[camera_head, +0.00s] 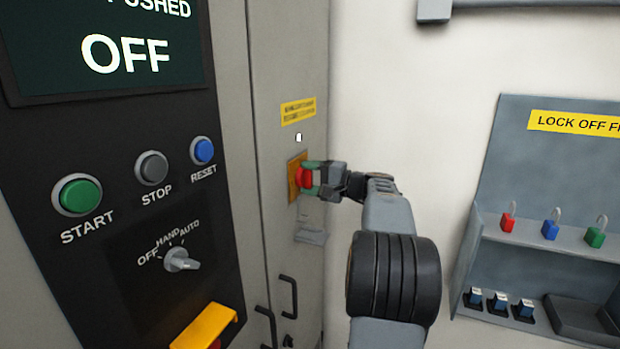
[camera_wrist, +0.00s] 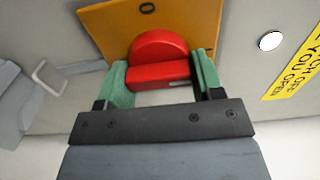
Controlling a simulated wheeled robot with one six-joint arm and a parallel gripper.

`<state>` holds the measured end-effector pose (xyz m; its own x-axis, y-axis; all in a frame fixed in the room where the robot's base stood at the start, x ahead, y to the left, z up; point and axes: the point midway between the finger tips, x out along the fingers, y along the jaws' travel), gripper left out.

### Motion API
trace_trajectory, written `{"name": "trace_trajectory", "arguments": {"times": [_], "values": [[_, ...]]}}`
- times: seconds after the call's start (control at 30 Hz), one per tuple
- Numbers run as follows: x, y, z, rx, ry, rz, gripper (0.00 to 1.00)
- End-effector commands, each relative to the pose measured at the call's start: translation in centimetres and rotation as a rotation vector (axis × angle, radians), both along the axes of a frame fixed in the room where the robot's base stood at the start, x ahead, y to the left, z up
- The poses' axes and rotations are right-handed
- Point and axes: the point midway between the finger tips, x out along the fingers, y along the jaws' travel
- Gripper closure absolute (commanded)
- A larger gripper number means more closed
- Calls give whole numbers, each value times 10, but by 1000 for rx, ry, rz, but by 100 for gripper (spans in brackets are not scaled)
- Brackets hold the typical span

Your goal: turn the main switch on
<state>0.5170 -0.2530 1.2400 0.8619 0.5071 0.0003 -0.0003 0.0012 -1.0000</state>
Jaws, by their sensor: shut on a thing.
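The main switch is a red rotary handle (camera_head: 304,177) on a yellow plate (camera_head: 293,180), set in the side of the grey cabinet. My gripper (camera_head: 312,178) is at the switch, with its green-tipped fingers on either side of the handle. In the wrist view, the red handle (camera_wrist: 158,62) sits between the two green fingertips (camera_wrist: 160,78), and my gripper is shut on it. A "0" mark shows on the yellow plate (camera_wrist: 112,22) above the handle. Part of the handle's front is hidden by my gripper in the head view.
A panel at left carries a START button (camera_head: 77,195), a STOP button (camera_head: 152,168), a RESET button (camera_head: 203,151) and a selector knob (camera_head: 181,260). A display (camera_head: 110,50) reads OFF. A small white lamp (camera_head: 298,136) is above the switch. A lock-off shelf (camera_head: 550,241) holds padlocks.

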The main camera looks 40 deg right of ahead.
Motion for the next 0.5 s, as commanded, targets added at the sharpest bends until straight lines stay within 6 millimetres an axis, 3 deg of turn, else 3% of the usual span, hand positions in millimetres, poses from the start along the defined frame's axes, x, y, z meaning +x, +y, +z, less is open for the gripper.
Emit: {"name": "trace_trajectory", "arguments": {"times": [0.17,0.2,0.4,0.5], "values": [[0,0,0,-1,-1,0,63],[0,0,0,-1,-1,0,37],[0,0,0,-1,-1,0,18],[0,0,0,-1,-1,0,16]]}}
